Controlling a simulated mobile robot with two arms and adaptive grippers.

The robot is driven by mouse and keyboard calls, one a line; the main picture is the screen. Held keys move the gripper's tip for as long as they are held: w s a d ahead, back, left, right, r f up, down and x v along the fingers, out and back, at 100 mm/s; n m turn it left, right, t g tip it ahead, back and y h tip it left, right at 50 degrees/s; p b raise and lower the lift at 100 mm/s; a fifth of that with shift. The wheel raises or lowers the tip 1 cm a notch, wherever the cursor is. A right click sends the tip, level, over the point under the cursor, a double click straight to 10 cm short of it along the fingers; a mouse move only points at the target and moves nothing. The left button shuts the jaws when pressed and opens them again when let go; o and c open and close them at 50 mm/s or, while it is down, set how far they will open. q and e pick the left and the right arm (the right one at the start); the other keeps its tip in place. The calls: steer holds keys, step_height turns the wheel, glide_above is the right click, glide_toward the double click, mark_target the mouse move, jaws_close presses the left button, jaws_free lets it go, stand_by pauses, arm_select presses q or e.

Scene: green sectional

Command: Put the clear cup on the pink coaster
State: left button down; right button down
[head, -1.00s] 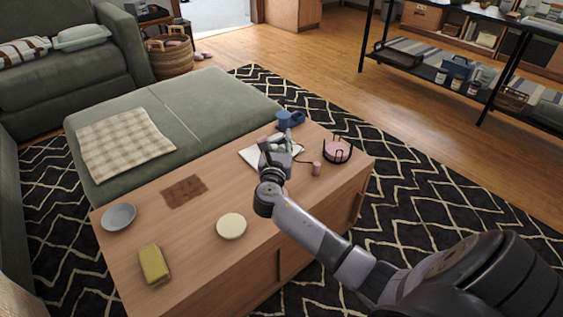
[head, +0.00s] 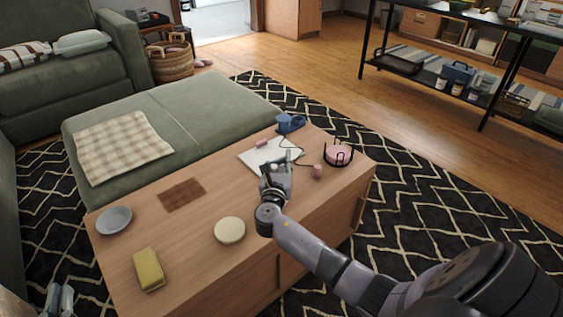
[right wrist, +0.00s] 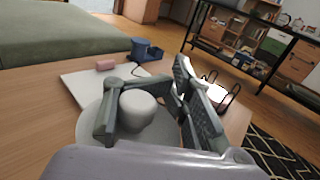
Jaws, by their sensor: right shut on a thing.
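The pink coaster (head: 338,154) sits in a black wire holder (head: 351,158) at the table's far right corner, to the right of my right gripper. My left gripper (head: 60,300) shows at the bottom left edge, its fingers apart and empty.
A cream disc (head: 230,230), yellow sponge (head: 149,269), grey bowl (head: 114,220) and brown mat (head: 181,195) lie to the left.

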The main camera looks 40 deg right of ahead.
steer(key=c, duration=1.1)
jaws_free()
